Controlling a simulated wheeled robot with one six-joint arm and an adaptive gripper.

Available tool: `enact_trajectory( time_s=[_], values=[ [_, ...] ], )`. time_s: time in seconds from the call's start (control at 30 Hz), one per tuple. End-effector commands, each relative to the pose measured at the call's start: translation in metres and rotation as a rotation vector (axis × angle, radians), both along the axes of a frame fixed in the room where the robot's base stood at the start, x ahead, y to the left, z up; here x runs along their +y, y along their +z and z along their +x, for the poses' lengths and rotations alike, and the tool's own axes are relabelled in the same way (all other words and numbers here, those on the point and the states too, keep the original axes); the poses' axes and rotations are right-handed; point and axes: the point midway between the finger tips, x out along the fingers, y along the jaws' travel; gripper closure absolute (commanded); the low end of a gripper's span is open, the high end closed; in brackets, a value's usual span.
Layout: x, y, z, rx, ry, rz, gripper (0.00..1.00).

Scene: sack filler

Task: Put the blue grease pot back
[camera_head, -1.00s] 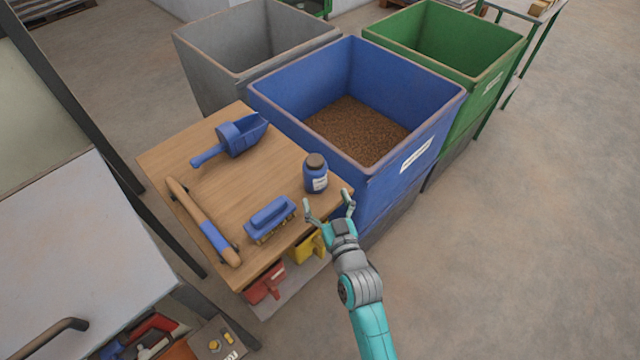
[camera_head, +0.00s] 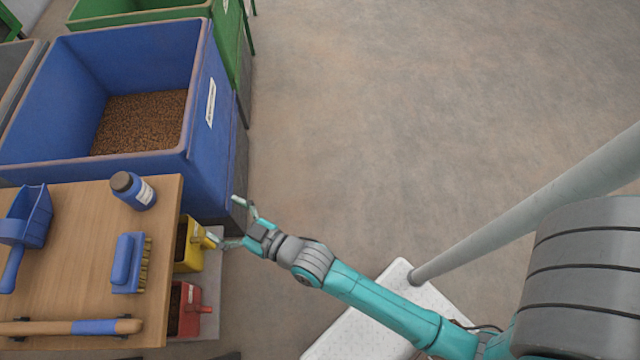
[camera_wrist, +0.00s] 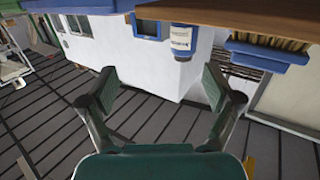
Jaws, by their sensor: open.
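The blue grease pot (camera_head: 133,190) with a dark lid and white label stands on the wooden table (camera_head: 85,215), near its back right corner beside the blue bin. In the wrist view the pot (camera_wrist: 180,42) shows near the top, beyond and between my fingers, with its label visible. My gripper (camera_head: 222,220) is open and empty, just right of the table's right edge and apart from the pot. Its spread fingers also show in the wrist view (camera_wrist: 160,88).
A blue brush (camera_head: 128,262), a blue scoop (camera_head: 27,225) and a long-handled tool (camera_head: 70,327) lie on the table. A blue bin (camera_head: 190,150) of brown grain stands behind. Yellow (camera_head: 190,250) and red (camera_head: 186,308) containers sit below.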

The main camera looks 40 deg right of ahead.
Motion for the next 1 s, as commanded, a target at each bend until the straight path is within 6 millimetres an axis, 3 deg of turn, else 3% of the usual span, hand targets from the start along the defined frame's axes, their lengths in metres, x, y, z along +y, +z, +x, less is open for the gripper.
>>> enact_trajectory(
  time_s=[0.03, 0.23, 0.5, 0.8, 1.0],
  values=[
    [-0.017, -0.008, -0.022, 0.019, -0.024, -0.006, 0.11],
    [-0.066, -0.016, -0.096, 0.065, -0.106, -0.019, 0.11],
    [-0.113, -0.001, -0.193, 0.123, -0.206, -0.032, 0.11],
    [-0.140, 0.040, -0.282, 0.186, -0.299, -0.042, 0.11],
    [-0.145, 0.061, -0.311, 0.209, -0.330, -0.042, 0.11]
  ],
)
